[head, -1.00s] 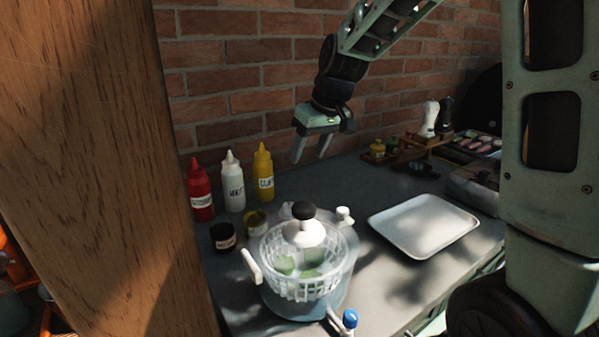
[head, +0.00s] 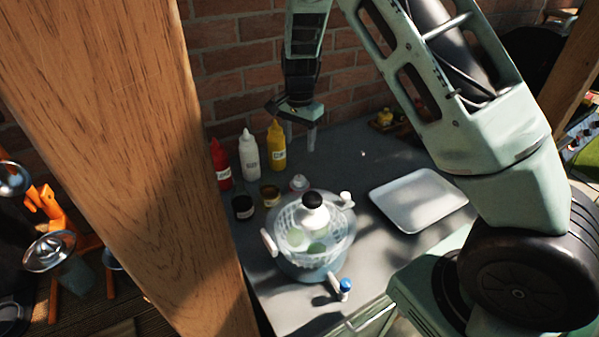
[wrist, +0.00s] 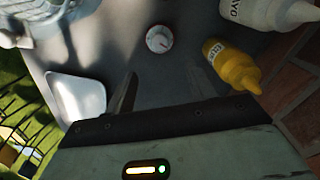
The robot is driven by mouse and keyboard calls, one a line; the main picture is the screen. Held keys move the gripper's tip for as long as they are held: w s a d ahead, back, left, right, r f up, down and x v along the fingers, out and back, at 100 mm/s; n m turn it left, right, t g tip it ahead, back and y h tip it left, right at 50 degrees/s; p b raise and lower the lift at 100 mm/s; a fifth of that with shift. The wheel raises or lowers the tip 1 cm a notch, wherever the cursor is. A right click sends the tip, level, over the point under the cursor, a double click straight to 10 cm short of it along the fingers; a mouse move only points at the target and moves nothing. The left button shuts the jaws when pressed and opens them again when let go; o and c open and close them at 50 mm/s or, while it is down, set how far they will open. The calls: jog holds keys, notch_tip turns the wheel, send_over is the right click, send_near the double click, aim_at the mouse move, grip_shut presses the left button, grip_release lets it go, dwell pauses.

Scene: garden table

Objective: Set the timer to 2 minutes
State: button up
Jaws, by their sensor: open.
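The timer is a small round white dial with a red mark (wrist: 159,38) in the wrist view, standing on the grey counter. In the head view the timer (head: 299,184) shows just behind the salad-spinner-like pot, partly hidden by it. The dial's numbers are too small to read. My gripper (head: 300,137) is open and empty, pointing down above the counter, right of the yellow bottle and behind the timer. In the wrist view my gripper's fingers (wrist: 172,86) are spread apart, with the timer beyond them and not touched.
A clear pot with a basket (head: 330,262) stands in front of the timer. Red (head: 220,165), white (head: 249,157) and yellow (head: 277,147) bottles and two small jars stand to its left. A white tray (head: 418,200) lies right. A brick wall bounds the back; a wooden post is at left.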

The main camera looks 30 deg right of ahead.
aim_at(300, 178)
notch_tip(300, 178, down, 13)
jog(key=p, duration=0.3)
jog(key=shift+f, duration=0.1)
jog(key=c, duration=1)
